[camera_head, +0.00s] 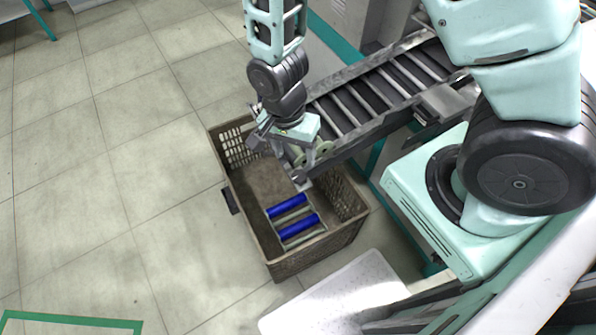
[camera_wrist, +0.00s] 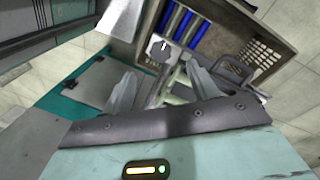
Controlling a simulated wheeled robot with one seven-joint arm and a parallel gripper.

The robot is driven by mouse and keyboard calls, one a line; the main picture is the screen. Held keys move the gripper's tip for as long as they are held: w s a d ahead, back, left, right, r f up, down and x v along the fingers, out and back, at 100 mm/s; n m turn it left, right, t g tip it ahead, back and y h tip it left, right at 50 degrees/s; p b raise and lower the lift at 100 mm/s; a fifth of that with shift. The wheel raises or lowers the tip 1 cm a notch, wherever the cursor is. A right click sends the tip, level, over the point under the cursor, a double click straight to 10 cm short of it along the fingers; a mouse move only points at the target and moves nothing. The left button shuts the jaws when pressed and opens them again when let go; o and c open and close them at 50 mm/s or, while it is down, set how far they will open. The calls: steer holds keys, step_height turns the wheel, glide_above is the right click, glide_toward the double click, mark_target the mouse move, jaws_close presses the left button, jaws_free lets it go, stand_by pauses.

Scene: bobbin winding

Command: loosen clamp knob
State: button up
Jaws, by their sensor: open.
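The clamp knob (camera_wrist: 161,49) shows in the wrist view as a dark round knob with a pale mark, on a small light grey plate. It lies beyond my fingertips, apart from them. My gripper (camera_wrist: 163,84) is open, with one finger on each side of the picture's middle. Pale green bobbin parts (camera_wrist: 178,82) show between and behind the fingers. In the head view, my gripper is over the far right side of the crate, beside pale green discs (camera_head: 325,149) at the conveyor's lower end. The knob is too small to tell there.
A brown crate (camera_head: 254,232) stands on the floor below, holding blue rolls (camera_head: 298,227) in a rack. They also show in the wrist view (camera_wrist: 184,27). A roller conveyor (camera_head: 372,97) slopes down towards the crate from the right. Floor left of the crate is clear.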

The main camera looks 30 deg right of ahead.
mark_target(299, 176)
steer(key=f, duration=0.8)
steer(key=shift+s+d, duration=0.3)
steer(key=shift+s, duration=0.05)
steer(key=c, duration=1)
